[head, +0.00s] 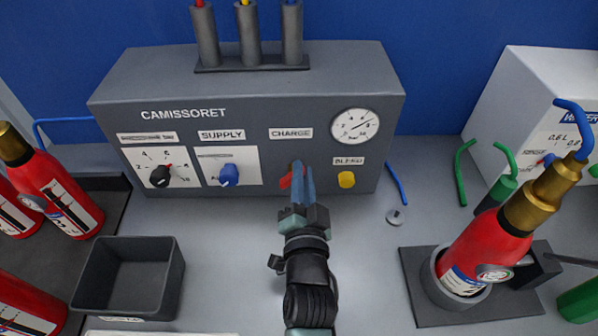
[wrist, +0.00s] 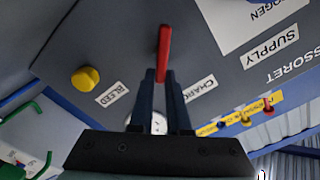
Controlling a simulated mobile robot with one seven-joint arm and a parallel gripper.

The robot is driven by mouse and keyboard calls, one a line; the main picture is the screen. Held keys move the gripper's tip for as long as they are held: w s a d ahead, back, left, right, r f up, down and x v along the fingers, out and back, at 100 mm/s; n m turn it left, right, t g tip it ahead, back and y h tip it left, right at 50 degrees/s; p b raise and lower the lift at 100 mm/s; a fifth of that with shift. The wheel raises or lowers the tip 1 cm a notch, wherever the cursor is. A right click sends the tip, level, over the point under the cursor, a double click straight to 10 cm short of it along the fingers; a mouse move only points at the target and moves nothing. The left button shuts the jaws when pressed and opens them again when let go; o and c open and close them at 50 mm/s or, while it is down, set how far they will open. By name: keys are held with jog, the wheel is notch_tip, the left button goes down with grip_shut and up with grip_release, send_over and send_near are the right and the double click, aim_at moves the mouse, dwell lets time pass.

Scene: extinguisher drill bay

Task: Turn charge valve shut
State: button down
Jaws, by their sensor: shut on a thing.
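The charge valve has a red lever (head: 285,181) under the CHARGE label (head: 291,133) on the grey panel (head: 250,105). My gripper (head: 303,168) is in front of it, and its dark fingers hide much of the lever in the head view. In the wrist view the red lever (wrist: 165,46) stands out at the fingertips, with its near end between them. My gripper (wrist: 160,74) is shut on that end there. The lever's exact angle on the panel is hard to tell. The pressure gauge (head: 355,126) is at the panel's upper right.
A blue supply knob (head: 229,175) is left of my gripper and a yellow bleed knob (head: 346,179) close on its right. A red extinguisher (head: 487,243) stands tilted in a holder at the right. An empty dark bin (head: 127,279) sits at the left. Bench between is mostly clear.

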jog(key=m, duration=0.3)
jog(key=f+m, duration=0.1)
jog(key=shift+d+m, duration=0.35)
jog(key=shift+m, duration=0.05)
jog(key=shift+d+f+m, duration=0.1)
jog(key=shift+f+m, duration=0.2)
jog(key=shift+m, duration=0.9)
jog(key=shift+f+m, duration=0.3)
jog(key=shift+m, duration=0.9)
jog(key=c, duration=0.9)
grip_release()
jog(key=shift+s, duration=0.1)
jog(key=shift+s+b, duration=1.35)
jog(key=shift+s, duration=5.05)
